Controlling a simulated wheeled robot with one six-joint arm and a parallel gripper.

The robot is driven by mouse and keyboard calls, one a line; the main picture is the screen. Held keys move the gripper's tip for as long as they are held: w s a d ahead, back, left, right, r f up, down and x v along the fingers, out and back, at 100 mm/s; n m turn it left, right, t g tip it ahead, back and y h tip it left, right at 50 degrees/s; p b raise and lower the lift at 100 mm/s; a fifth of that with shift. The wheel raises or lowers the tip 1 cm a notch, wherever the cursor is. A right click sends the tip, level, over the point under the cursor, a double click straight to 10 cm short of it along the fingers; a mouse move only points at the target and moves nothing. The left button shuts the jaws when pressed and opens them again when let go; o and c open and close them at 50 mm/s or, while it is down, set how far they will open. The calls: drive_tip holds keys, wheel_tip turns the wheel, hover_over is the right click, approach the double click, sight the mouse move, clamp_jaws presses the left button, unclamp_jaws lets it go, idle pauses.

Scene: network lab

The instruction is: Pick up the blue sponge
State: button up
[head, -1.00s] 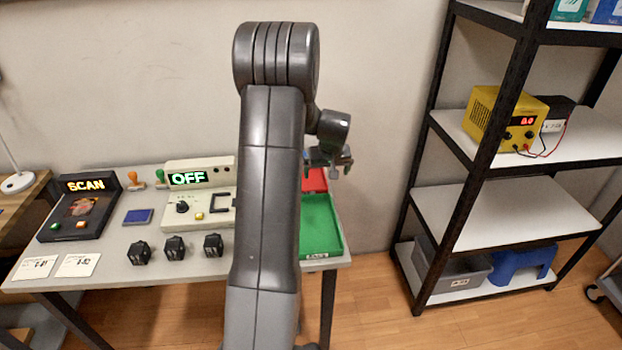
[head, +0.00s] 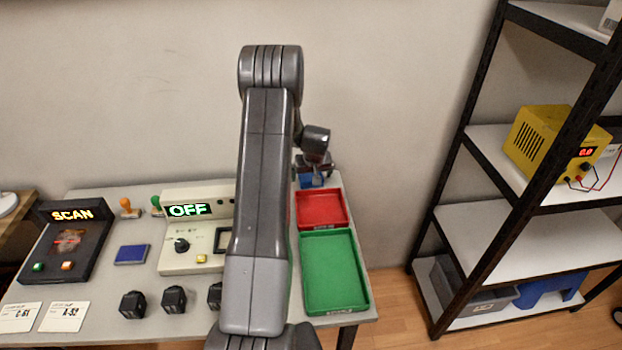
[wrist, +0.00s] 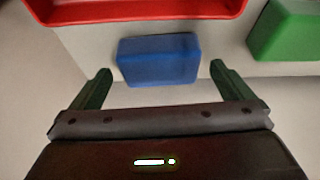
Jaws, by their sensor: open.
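The blue sponge (wrist: 158,60) is a small block lying on the grey table, just ahead of my fingertips in the wrist view. In the head view a bit of it (head: 306,181) shows below my gripper (head: 313,165), behind the red tray. My gripper (wrist: 160,74) is open and empty. Its two green fingers stand to the left and right of the sponge, with gaps on both sides. How high the fingertips are above the table is hard to tell.
The red tray (head: 321,225) and green tray (head: 306,306) lie close to the sponge. A control box reading OFF (head: 192,262), a flat blue pad (head: 131,254) and a SCAN unit (head: 68,212) stand to the left. A black shelf rack (head: 470,140) is at the right.

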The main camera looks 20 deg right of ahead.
sight(311, 177)
drive_tip(key=shift+w+f, duration=0.1)
drive_tip(key=shift+f, duration=0.15)
drive_tip(key=shift+c, duration=0.4)
drive_tip(key=c, duration=0.9)
drive_tip(key=shift+r, duration=0.1)
wheel_tip(311, 177, up, 10)
drive_tip(key=shift+f+b, duration=0.1)
drive_tip(key=shift+b, duration=0.75)
drive_tip(key=o, duration=0.3)
drive_tip(key=shift+c, duration=1.2)
